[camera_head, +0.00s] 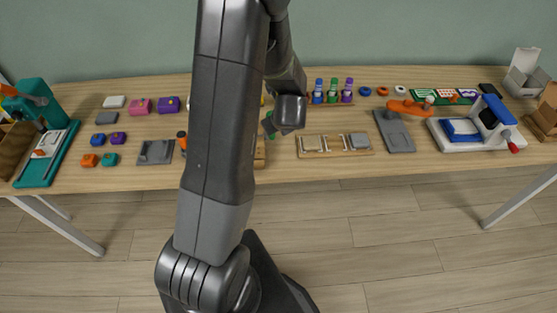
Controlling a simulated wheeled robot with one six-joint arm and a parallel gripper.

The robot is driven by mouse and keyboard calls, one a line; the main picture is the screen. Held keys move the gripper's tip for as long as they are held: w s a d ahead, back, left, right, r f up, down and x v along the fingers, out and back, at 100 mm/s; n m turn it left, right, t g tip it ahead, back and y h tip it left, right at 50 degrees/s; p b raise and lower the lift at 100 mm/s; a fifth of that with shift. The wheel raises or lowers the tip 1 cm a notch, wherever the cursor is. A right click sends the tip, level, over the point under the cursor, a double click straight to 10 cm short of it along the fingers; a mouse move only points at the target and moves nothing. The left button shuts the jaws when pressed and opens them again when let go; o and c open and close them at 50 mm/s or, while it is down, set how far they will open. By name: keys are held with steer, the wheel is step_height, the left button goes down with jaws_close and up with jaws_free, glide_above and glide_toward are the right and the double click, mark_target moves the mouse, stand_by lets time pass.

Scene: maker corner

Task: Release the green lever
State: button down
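A small green part (268,127), perhaps the green lever, shows just left of my gripper above a light wooden block (260,152). Most of it is hidden behind my arm and gripper. My gripper (287,126) is low over the table, right at the green part. Its fingertips do not show clearly, so I cannot tell whether it is open or shut, or whether it touches the green part.
The wooden table (230,178) is crowded. Right of my gripper are a wooden tray with grey blocks (335,153), a grey plate with an orange tool (396,135) and a white-blue press (475,130). A teal machine (40,170) stands at far left.

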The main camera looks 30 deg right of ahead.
steer(key=shift+w+d+r, duration=0.25)
steer(key=shift+w+r, duration=0.05)
steer(key=shift+w, duration=0.1)
steer(key=shift+w+d+r, duration=0.1)
steer(key=shift+r+p, duration=0.2)
steer(key=shift+p, duration=0.1)
step_height(320, 180, up, 9)
steer(key=s+p, duration=0.2)
steer(key=p, duration=0.4)
steer(key=shift+s, duration=0.4)
steer(key=shift+f, duration=0.15)
